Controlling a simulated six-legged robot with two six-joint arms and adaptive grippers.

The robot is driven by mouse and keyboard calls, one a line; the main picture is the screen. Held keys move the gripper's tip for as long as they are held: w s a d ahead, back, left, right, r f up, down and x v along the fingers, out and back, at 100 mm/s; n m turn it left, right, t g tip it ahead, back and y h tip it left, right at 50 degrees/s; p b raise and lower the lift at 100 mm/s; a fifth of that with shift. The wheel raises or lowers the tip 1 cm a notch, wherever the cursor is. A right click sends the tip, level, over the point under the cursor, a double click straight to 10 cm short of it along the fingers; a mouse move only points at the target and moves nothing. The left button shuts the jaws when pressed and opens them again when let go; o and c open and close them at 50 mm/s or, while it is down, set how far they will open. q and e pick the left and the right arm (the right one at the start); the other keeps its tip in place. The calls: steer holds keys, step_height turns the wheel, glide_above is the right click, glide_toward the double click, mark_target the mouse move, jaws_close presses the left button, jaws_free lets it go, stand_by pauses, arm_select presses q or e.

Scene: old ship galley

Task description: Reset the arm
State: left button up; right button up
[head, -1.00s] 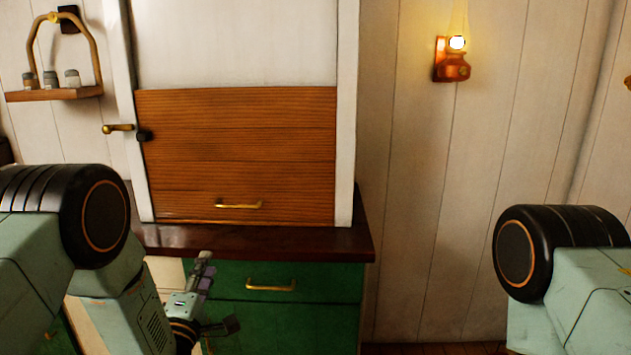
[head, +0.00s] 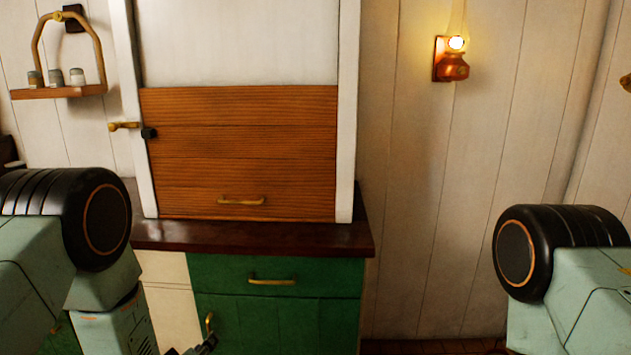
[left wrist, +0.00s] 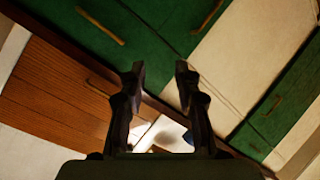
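My left arm (head: 110,325) comes in from the left in the head view, bent downward. Only a small part of my left gripper (head: 205,345) shows there, at the bottom edge in front of the green cabinet. In the left wrist view my left gripper (left wrist: 160,75) has its two dark fingers apart with nothing between the tips. It points toward the green and cream cabinet fronts. My right arm (head: 590,290) shows at the right edge of the head view. My right gripper is out of view.
A dark wooden counter (head: 250,237) carries a cabinet with a slatted wooden shutter (head: 240,150). Below is a green drawer (head: 225,275) with a brass handle. A small shelf (head: 60,92) with jars hangs at left. A lit lamp (head: 453,65) is on the wall.

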arm_select(q)
steer(key=s+f+m+g, duration=0.3)
steer(key=s+f+g, duration=0.15)
steer(key=s, duration=0.55)
steer(key=s+f+m+g, duration=0.35)
steer(key=s+f, duration=0.25)
steer(key=s, duration=0.4)
steer(key=s+m+g, duration=0.1)
steer(key=s+g, duration=0.4)
steer(key=s, duration=1.3)
steer(key=shift+f+m, duration=0.35)
steer(key=shift+f, duration=0.05)
steer(key=shift+d, duration=0.15)
